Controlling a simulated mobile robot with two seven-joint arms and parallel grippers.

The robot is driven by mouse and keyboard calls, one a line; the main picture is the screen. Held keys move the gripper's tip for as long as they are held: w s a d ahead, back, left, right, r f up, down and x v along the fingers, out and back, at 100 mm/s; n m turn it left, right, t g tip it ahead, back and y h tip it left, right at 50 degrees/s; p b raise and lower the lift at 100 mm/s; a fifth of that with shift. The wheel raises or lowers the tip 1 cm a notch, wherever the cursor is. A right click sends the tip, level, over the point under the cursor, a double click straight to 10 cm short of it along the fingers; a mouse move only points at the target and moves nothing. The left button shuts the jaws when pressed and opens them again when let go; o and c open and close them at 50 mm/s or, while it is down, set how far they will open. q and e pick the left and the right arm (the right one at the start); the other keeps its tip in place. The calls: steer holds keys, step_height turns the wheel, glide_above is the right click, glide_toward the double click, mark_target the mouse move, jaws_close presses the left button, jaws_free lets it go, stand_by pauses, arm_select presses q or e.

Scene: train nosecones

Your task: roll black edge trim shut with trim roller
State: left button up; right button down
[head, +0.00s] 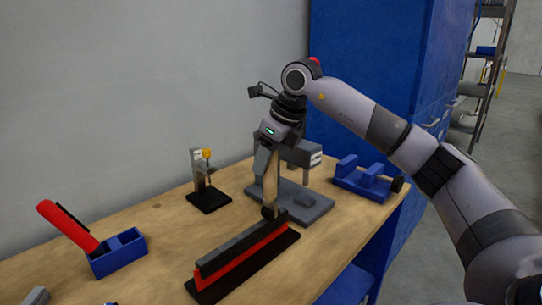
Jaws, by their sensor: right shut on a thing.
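My right gripper (266,156) is shut on the trim roller (270,185) by its tan handle, which points down. The dark head of the roller is at the far end of the black edge trim (232,247). It appears to touch the trim, but the exact contact is too small to tell. The trim runs along the top of a red strip (240,267) in a long black base on the wooden bench. Whether the trim is closed along its length cannot be seen. My left gripper is out of view.
A grey fixture (305,204) stands just behind the roller. A small black-based stand (208,198) is left of it, and a blue cradle (365,182) is near the right bench edge. A blue holder (118,252) with a red-handled tool stands at left. A blue cabinet (365,75) rises behind.

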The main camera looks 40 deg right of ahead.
steer(key=shift+a, duration=1)
steer(key=shift+s+a, duration=0.1)
steer(key=shift+a+r, duration=0.1)
steer(key=shift+a, duration=1.1)
steer(key=shift+s, duration=0.1)
steer(key=shift+a+f, duration=0.15)
steer(key=shift+f, duration=0.05)
